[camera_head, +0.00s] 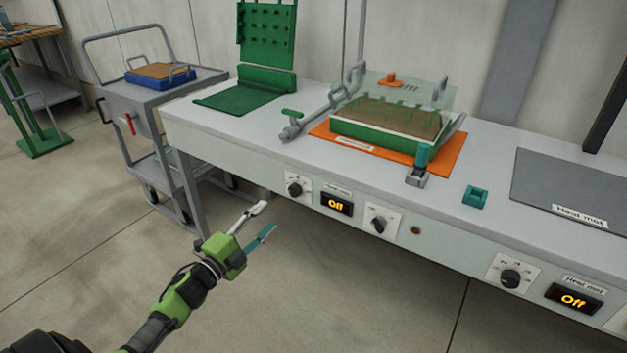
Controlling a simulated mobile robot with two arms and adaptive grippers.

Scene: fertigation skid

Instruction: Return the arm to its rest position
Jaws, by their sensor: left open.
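My left arm comes in from the lower left, green and black. My left gripper (256,224) is open and empty, with one pale finger and one teal finger spread apart. It hangs in front of the bench over the floor, apart from the bench front and its knobs. My right gripper is not in view.
The long bench (270,120) carries a green tray of soil (390,118) on an orange mat (330,135), a green pegboard stand (268,45) and a grey heat mat (570,185). A grey cart (150,95) stands at left. Open floor (70,235) lies left of my arm.

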